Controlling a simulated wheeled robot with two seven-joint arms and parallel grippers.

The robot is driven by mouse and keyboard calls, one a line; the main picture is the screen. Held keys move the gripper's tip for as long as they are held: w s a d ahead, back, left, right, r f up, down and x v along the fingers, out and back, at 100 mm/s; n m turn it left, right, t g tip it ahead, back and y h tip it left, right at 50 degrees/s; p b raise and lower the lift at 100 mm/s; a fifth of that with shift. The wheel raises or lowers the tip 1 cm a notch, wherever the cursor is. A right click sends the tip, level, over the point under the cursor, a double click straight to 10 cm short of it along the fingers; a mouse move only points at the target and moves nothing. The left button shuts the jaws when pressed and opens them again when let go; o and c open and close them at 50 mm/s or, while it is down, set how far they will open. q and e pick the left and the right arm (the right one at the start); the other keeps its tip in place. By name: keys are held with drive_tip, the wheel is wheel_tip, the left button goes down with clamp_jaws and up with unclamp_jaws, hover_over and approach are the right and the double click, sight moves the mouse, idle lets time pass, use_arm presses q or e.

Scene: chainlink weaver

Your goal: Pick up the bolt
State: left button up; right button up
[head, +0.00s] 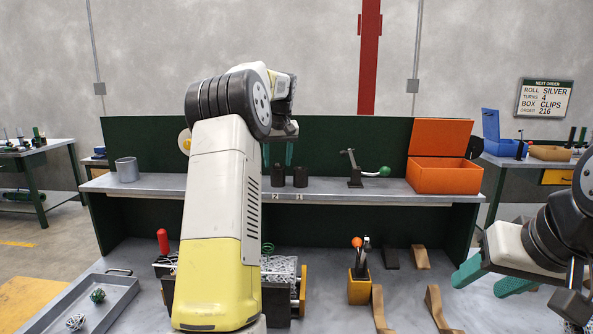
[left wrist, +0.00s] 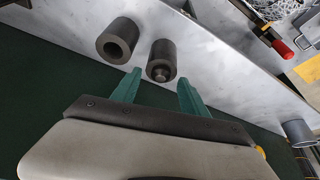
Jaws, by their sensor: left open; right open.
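No part in view is plainly a threaded bolt. Two short dark cylinders stand side by side on the raised grey shelf, a left one (head: 277,177) and a right one (head: 300,177). In the left wrist view one cylinder (left wrist: 162,61) shows a small round stud on its end, and the other (left wrist: 118,40) shows a round hole. My left gripper (head: 278,155) is open and empty, its teal fingers close above the left cylinder; in the left wrist view the fingertips (left wrist: 155,83) lie either side of the studded one. My right gripper (head: 492,280) is open and empty at lower right.
Below stand a red-handled machine (head: 163,243), a yellow tool holder (head: 359,287), wooden wedges (head: 436,308) and a grey tray (head: 112,310).

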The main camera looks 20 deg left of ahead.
sight(278, 163)
use_arm(q)
clamp_jaws()
drive_tip(key=shift+r, duration=0.15)
wheel_tip(278, 163, up, 10)
idle(0.8)
idle(0.4)
